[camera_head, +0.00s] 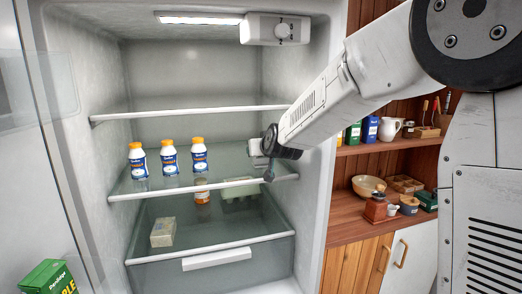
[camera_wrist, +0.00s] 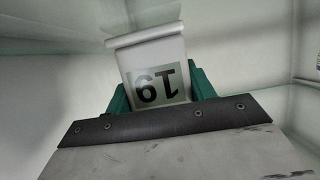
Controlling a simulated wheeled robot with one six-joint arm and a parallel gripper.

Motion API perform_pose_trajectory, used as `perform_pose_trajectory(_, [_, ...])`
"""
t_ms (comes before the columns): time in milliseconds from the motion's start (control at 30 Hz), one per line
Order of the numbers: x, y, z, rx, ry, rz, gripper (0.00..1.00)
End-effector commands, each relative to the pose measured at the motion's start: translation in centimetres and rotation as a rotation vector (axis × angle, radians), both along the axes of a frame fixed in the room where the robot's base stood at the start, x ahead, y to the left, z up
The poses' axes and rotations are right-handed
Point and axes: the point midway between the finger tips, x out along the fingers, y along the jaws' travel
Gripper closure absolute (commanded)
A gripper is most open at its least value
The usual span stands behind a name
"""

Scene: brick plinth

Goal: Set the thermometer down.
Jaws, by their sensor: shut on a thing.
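The thermometer (camera_wrist: 155,58) is a pale, flat-faced piece with a grey display reading 19, upside down in the wrist view. My gripper (camera_wrist: 160,92) is shut on it, with a green finger on each side. In the head view my gripper (camera_head: 267,160) is inside the open fridge, near the right end of the middle glass shelf (camera_head: 160,191). The thermometer there is small and mostly hidden by the gripper. I cannot tell whether it touches the shelf.
An orange jar (camera_head: 202,191), an egg carton (camera_head: 240,192) and a pale box (camera_head: 162,232) sit lower. The upper shelf (camera_head: 190,113) is empty. The fridge's right wall (camera_head: 313,215) is close.

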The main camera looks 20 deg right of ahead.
Motion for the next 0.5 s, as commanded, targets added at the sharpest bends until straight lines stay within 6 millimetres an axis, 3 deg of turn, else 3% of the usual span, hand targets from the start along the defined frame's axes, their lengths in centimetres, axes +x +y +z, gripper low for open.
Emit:
perform_pose_trajectory(133, [0.00,0.00,-0.27,-0.001,0.000,0.000,0.69])
perform_pose_trajectory(167, [0.00,0.00,-0.31,-0.001,0.000,0.000,0.43])
perform_pose_trajectory(233, [0.00,-0.01,-0.27,-0.001,0.000,0.000,0.24])
perform_pose_trajectory(500, [0.00,-0.02,-0.22,0.000,0.000,0.000,0.24])
